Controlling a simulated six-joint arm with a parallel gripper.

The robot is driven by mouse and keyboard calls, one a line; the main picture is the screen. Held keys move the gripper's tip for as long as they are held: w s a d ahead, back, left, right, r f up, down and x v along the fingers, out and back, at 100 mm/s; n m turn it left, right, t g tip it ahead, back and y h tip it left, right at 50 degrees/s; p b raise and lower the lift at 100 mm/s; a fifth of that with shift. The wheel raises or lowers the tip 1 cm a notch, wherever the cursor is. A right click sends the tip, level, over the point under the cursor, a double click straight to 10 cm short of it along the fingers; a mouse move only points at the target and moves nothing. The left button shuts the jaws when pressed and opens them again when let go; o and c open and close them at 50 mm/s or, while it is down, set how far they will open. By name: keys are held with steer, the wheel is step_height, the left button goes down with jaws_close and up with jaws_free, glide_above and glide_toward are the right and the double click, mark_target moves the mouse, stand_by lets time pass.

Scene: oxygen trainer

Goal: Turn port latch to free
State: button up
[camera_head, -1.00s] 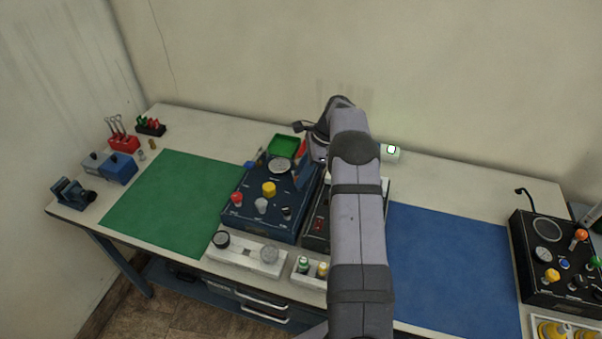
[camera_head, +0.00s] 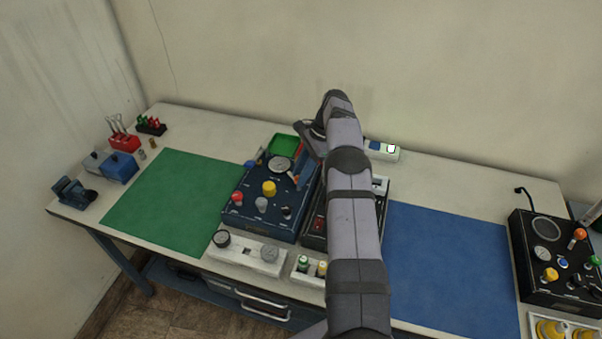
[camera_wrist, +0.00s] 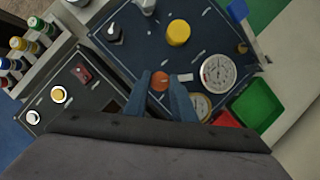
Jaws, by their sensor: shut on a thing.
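The dark blue trainer panel (camera_head: 252,222) stands left of my arm, and it fills the middle of the wrist view (camera_wrist: 215,35). A small orange-red piece (camera_wrist: 160,78), apparently the port latch, sits on this panel. My gripper (camera_wrist: 161,88) has its two blue fingers shut on it, one on each side. A small white strip (camera_wrist: 184,77) lies just right of it in the wrist view. In the head view the orange piece (camera_head: 296,178) shows only as a speck, with the fingers beside it. Its exact angle cannot be told.
A black unit (camera_wrist: 52,103) stands close beside. Green (camera_head: 165,205) and blue (camera_head: 450,255) mats are clear.

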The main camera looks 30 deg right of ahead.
steer(key=o, duration=1.1)
steer(key=shift+c, duration=0.2)
steer(key=shift+r+b, duration=0.3)
steer(key=shift+r, duration=0.15)
step_height(320, 180, up, 9)
steer(key=shift+p, duration=0.4)
